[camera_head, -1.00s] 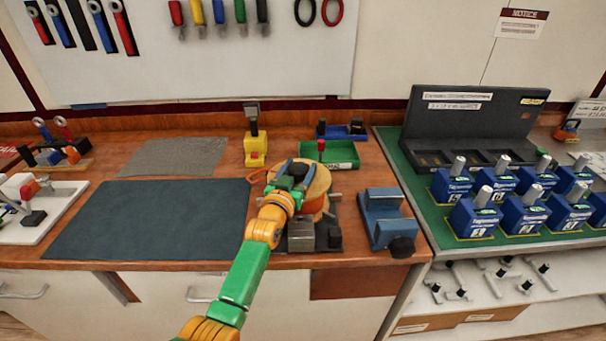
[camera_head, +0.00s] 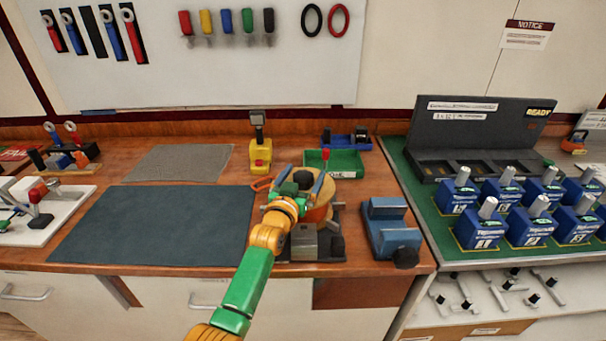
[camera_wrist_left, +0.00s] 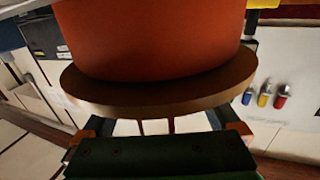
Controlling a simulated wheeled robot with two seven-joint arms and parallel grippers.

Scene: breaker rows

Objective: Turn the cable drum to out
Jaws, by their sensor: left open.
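The cable drum (camera_head: 319,214) is an orange spool with pale wooden flanges, standing on a dark base with grey blocks near the front of the bench. My left gripper (camera_head: 302,181) is over the drum's top, its fingers open and spread. The hand hides part of the upper flange. In the left wrist view the orange drum body (camera_wrist_left: 150,40) and its wooden flange (camera_wrist_left: 160,97) fill the upper part, close to the fingers. I cannot tell whether the fingers touch the flange. No "out" marking is readable. My right gripper is not in view.
A blue vise-like block (camera_head: 390,230) stands just right of the drum. A green tray (camera_head: 346,163) and a yellow device (camera_head: 260,155) are behind it. A dark mat (camera_head: 150,225) lies left. Blue breaker units (camera_head: 505,222) stand in rows on the green surface at right.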

